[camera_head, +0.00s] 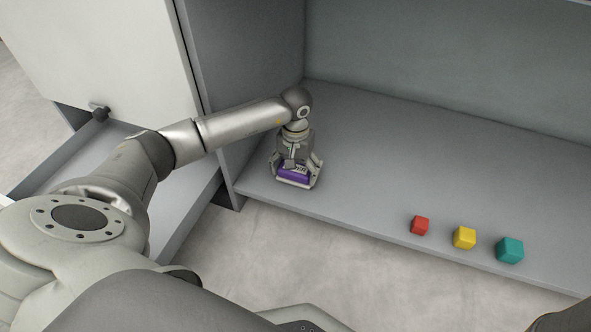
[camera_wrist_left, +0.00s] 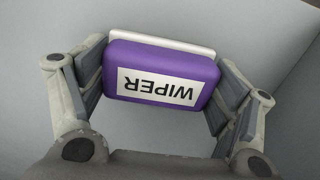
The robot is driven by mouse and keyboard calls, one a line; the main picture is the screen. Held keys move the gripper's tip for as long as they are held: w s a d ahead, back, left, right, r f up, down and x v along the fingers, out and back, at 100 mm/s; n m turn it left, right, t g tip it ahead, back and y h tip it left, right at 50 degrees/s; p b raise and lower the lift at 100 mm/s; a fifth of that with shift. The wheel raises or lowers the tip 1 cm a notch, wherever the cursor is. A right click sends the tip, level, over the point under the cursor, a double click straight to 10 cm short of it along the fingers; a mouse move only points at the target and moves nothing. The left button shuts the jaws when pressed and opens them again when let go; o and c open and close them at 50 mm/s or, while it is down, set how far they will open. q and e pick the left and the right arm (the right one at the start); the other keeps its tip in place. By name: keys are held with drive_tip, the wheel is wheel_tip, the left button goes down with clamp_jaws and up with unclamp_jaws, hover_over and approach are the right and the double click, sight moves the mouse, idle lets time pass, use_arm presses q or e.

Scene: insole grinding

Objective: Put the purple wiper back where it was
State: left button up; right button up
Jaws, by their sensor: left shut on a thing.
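The purple wiper (camera_head: 294,175) is at the left end of the grey shelf (camera_head: 360,170), close to its front edge. My left gripper (camera_head: 297,168) points down over it and is shut on it, with one finger on each side. In the left wrist view the wiper (camera_wrist_left: 160,75) lies between the two fingers of my left gripper (camera_wrist_left: 160,90). It has a white label reading WIPER and a pale edge along its far side. I cannot tell whether the wiper touches the shelf. My right gripper is not in view.
A red cube (camera_head: 419,225), a yellow cube (camera_head: 464,237) and a teal cube (camera_head: 509,250) stand in a row near the shelf's front edge at the right. A grey side wall (camera_head: 245,75) rises behind my left arm. The middle of the shelf is clear.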

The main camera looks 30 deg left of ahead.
use_arm(q)
drive_tip(key=o, duration=0.9)
